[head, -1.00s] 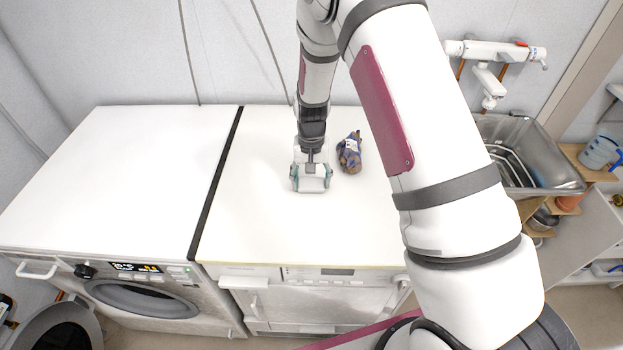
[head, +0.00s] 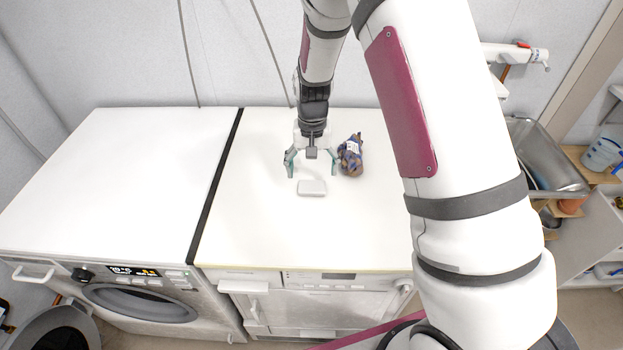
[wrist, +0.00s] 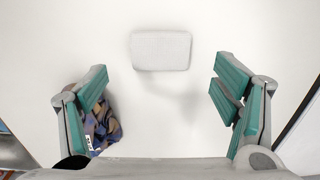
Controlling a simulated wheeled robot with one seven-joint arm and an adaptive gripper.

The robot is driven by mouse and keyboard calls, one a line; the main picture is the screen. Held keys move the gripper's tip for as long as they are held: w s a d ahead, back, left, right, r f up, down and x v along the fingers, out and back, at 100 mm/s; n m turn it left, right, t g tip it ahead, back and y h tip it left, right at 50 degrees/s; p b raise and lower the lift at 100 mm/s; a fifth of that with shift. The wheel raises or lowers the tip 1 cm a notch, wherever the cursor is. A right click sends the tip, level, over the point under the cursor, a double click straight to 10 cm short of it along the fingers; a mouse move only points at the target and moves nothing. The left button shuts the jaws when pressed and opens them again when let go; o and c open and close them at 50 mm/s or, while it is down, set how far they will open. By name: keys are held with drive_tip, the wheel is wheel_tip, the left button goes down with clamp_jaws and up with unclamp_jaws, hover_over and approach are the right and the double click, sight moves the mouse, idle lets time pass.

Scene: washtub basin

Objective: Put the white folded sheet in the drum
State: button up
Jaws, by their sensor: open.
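The white folded sheet (head: 312,187) is a small white block lying flat on the white top of the right machine. It also shows in the wrist view (wrist: 161,50), ahead of the fingers. My gripper (head: 311,170) is open and empty, just behind and apparently above the sheet. Its teal-padded fingers (wrist: 161,75) are spread wider than the sheet and do not touch it. The left machine has a round front opening or window (head: 140,303), seen steeply from above. The drum's inside cannot be made out.
A brown and blue patterned bundle (head: 350,154) lies just right of my gripper; it also shows beside the left finger in the wrist view (wrist: 102,128). A round dark door (head: 60,338) stands at the lower left. A metal sink (head: 540,150) is at right. The left machine's top (head: 120,180) is clear.

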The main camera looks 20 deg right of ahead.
drive_tip(key=s+r+t, duration=0.1)
drive_tip(key=s+r, duration=0.3)
drive_tip(key=r, duration=1.2)
drive_tip(key=s+r+n+t, duration=0.1)
drive_tip(key=s+r, duration=0.3)
drive_tip(key=s, duration=0.3)
drive_tip(key=s+d+r+n+t, duration=0.1)
drive_tip(key=s+r+t, duration=0.1)
drive_tip(key=s+r, duration=0.3)
drive_tip(key=s+d+r+n+t, duration=0.1)
drive_tip(key=s+r, duration=0.3)
drive_tip(key=s, duration=0.6)
drive_tip(key=shift+s+r+n+b, duration=0.2)
drive_tip(key=shift+n+b, duration=0.1)
drive_tip(key=shift+b, duration=0.1)
drive_tip(key=shift+s+d, duration=0.1)
drive_tip(key=shift+s, duration=0.15)
drive_tip(key=shift+c, duration=2)
drive_tip(key=n+g+y+b, duration=0.1)
drive_tip(key=n+g, duration=0.4)
drive_tip(key=n, duration=0.9)
hover_over(313, 186)
drive_tip(key=d, duration=0.2)
wheel_tip(313, 186, down, 22)
drive_tip(key=f, duration=0.4)
drive_tip(key=a+f, duration=0.1)
drive_tip(key=f, duration=0.3)
drive_tip(key=a+f+p, duration=0.1)
drive_tip(key=f, duration=0.4)
